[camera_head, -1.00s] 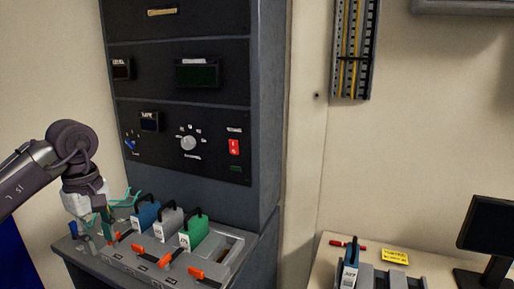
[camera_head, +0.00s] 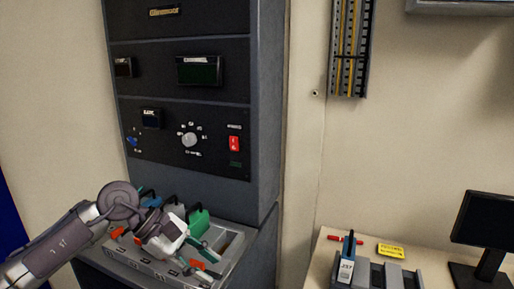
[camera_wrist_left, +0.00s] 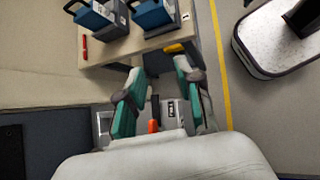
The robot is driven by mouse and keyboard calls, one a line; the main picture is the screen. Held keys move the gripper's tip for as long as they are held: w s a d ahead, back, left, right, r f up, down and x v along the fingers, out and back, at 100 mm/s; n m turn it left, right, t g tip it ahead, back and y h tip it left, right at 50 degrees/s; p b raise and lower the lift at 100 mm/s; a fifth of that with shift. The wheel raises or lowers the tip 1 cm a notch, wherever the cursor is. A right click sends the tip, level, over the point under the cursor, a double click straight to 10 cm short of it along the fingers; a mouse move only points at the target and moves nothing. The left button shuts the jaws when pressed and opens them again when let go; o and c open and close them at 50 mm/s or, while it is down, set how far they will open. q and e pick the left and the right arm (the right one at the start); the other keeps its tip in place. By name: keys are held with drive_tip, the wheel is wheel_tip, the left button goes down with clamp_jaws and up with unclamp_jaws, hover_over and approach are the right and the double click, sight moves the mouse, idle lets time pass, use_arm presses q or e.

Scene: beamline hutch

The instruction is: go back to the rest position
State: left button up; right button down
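My left gripper (camera_head: 210,260) comes in from the left in the head view, over the front ledge of the dark instrument rack. In the left wrist view (camera_wrist_left: 158,92) its two teal-padded fingers stand apart with nothing between them. Behind the gripper is a row of handled modules: a blue one (camera_head: 150,201) partly covered by my arm, a grey one, and a green one (camera_head: 198,222) at the right. My right gripper does not show.
The rack (camera_head: 215,110) stands behind the ledge. Orange latches line the ledge. Open wall lies between.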

use_arm(q)
drive_tip(key=s+d+r+n+t+h, duration=0.3)
drive_tip(key=d+r+n+t+h, duration=0.2)
drive_tip(key=d+r+n+h, duration=0.55)
drive_tip(key=w+a+f+n+t+y, duration=0.2)
drive_tip(key=a+f+n+t+y, duration=0.35)
drive_tip(key=n, duration=0.95)
drive_tip(key=w+a+f+n+t+y, duration=0.3)
drive_tip(key=a+n+t+y, duration=0.5)
drive_tip(key=n, duration=0.6)
drive_tip(key=s+a+f+n+g+y, duration=0.1)
drive_tip(key=s+a+f+n+y, duration=0.1)
drive_tip(key=f+n+y, duration=0.3)
drive_tip(key=s+a+f+n+g, duration=0.2)
drive_tip(key=f+n, duration=0.1)
drive_tip(key=f, duration=0.4)
drive_tip(key=s+a+f+n+g, duration=0.2)
drive_tip(key=s+f+n+g, duration=0.2)
drive_tip(key=s+f+g, duration=0.55)
drive_tip(key=s+a+f+n+g, duration=0.1)
drive_tip(key=s+f+n+g, duration=0.35)
drive_tip(key=s, duration=1.05)
wheel_tip(320, 180, down, 28)
drive_tip(key=s+a+f, duration=0.3)
drive_tip(key=s+f, duration=1.3)
drive_tip(key=s, duration=0.1)
drive_tip(key=shift+s+f+g+y, duration=0.15)
drive_tip(key=shift+f+g+y, duration=0.1)
drive_tip(key=shift+g+y, duration=0.15)
